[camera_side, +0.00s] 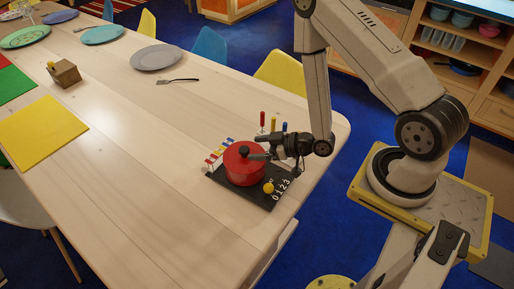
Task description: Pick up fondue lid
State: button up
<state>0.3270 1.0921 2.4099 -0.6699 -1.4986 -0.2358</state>
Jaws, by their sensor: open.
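The red fondue pot (246,174) stands on a dark board (221,181) near the table's right end. Its red lid (232,155) sits on top, with a dark round knob (244,150). My gripper (262,156) is open, just right of the knob at the lid's height. The fingers are small here and I cannot tell whether they touch the knob. The gripper hides part of the lid's right side.
Several coloured sticks (216,154) lie left of the pot, and upright coloured ones (262,119) stand behind it. A yellow ball (268,187) and white numerals are at the board's front right. A fork (178,80) and grey plate (157,57) lie farther back. The middle of the table (140,150) is clear.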

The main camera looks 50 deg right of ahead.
aim_at(246, 149)
jog(key=shift+w+a+f, duration=0.2)
jog(key=shift+w+a, duration=0.05)
jog(key=shift+w, duration=0.3)
jog(key=shift+x, duration=2.6)
jog(key=shift+a, duration=0.1)
grip_shut()
